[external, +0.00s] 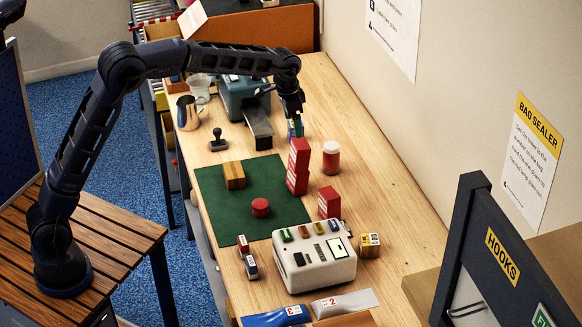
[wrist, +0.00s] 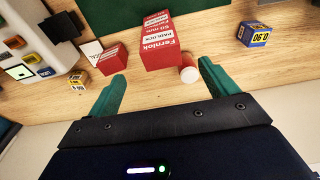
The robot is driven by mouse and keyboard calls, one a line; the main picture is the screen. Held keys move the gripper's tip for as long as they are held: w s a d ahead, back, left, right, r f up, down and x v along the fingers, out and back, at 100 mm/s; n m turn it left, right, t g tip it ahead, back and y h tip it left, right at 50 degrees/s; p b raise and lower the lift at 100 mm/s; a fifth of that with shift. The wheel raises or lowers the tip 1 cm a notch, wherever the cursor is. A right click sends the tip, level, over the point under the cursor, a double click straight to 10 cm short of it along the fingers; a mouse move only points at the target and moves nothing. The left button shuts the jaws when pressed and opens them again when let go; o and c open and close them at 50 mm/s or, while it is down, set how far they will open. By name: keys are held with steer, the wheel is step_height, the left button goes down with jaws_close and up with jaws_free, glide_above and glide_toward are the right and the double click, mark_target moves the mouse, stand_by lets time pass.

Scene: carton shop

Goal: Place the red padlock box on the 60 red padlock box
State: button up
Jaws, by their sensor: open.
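A tall red form (external: 298,167), seemingly red padlock boxes one on another, stands at the right edge of the green mat. In the wrist view its red and white face (wrist: 160,38), lettered Fernlok and padlock, lies ahead of my fingers; the size number is hard to read. A smaller red box (external: 329,205) stands nearer the external camera; it also shows in the wrist view (wrist: 112,58), left of the tall form. My gripper (external: 292,110) is open and empty, above the table beyond the red boxes; its teal fingers (wrist: 162,88) are spread apart.
A red and white cylinder (external: 331,158) stands right of the tall form. A blue and yellow box (external: 295,129) sits below my gripper. A white machine (external: 314,262), a red tin (external: 261,208) and a brown block (external: 234,175) are nearby. The right table strip is clear.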

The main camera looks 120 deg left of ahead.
steer(key=w+d+r+m, duration=0.1)
steer(key=w+d+r, duration=0.15)
steer(key=d, duration=0.45)
steer(key=w+d+r, duration=0.1)
steer(key=d+r, duration=0.2)
steer(key=d, duration=0.3)
steer(key=w+d+r+m, duration=0.1)
steer(key=d+r, duration=0.2)
steer(key=d, duration=0.4)
steer(key=s+d+r+m+t, duration=0.1)
steer(key=d+r, duration=0.2)
steer(key=d, duration=0.7)
steer(key=s+d+r+m+t, duration=0.1)
steer(key=s+d+r, duration=0.1)
steer(key=d, duration=0.7)
steer(key=s+d+m, duration=0.1)
steer(key=s+d, duration=0.4)
steer(key=d, duration=0.4)
steer(key=s+d+m, duration=0.2)
steer(key=s+d, duration=0.3)
steer(key=d, duration=0.4)
steer(key=s+d+f+m, duration=0.1)
steer(key=s+d+f, duration=0.2)
steer(key=s+d, duration=0.2)
steer(key=s+d+f+m+t+h, duration=0.1)
steer(key=s+d+f, duration=0.2)
steer(key=s+d, duration=0.2)
steer(key=s, duration=0.3)
steer(key=shift+d+f+t, duration=0.15)
steer(key=shift+f+t, duration=0.15)
